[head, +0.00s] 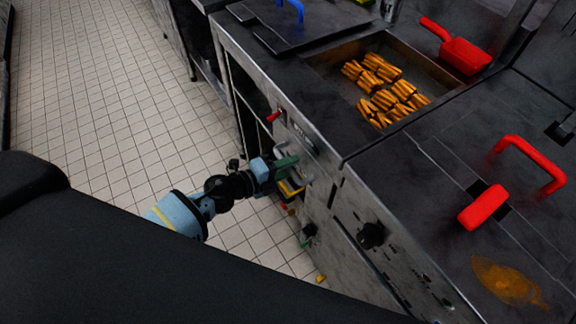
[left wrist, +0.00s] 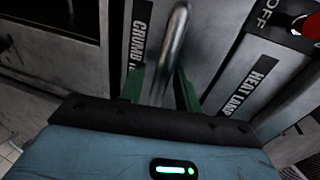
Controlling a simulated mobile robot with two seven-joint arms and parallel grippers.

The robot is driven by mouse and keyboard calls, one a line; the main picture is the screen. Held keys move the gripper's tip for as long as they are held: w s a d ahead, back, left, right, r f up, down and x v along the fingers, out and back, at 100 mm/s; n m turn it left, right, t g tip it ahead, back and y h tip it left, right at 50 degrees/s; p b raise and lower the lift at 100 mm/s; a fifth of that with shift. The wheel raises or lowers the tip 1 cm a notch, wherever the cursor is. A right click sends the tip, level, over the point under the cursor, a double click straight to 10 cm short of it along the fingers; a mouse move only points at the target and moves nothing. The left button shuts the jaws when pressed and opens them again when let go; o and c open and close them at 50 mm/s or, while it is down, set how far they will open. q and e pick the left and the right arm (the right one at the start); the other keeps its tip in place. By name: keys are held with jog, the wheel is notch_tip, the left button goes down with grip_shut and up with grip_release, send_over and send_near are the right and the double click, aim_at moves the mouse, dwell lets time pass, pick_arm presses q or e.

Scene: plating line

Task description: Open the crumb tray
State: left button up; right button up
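The crumb tray front (left wrist: 207,40) is a light grey panel in the left wrist view, beside a dark label (left wrist: 140,35) whose readable part says "CRUMB". A rounded metal handle (left wrist: 174,45) stands out from it. My left gripper (left wrist: 160,92) has its two green fingers apart, one on each side of the handle, with visible gaps. In the head view the left gripper (head: 287,166) is at the front of the steel counter, where the handle is small and partly hidden. I cannot see the tray standing out. My right gripper is in neither view.
A red switch (left wrist: 306,25) marked OFF and a "HEAT LAMP" label (left wrist: 249,86) are right of the handle. Fries (head: 385,88) lie in a sunken bin with a red scoop (head: 464,56) beside it. The tiled floor (head: 110,90) at left is clear.

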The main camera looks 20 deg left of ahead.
pick_arm(q)
grip_shut()
dwell(0.4)
jog(key=f+v, duration=0.3)
jog(key=v, duration=1.1)
jog(key=s+f+v, duration=0.1)
jog(key=f+v, duration=0.2)
jog(key=v, duration=1.2)
jog(key=shift+s+a+b, duration=0.15)
jog(key=shift+a+b, duration=0.3)
jog(key=shift+a, duration=0.05)
grip_release()
jog(key=shift+f, duration=0.1)
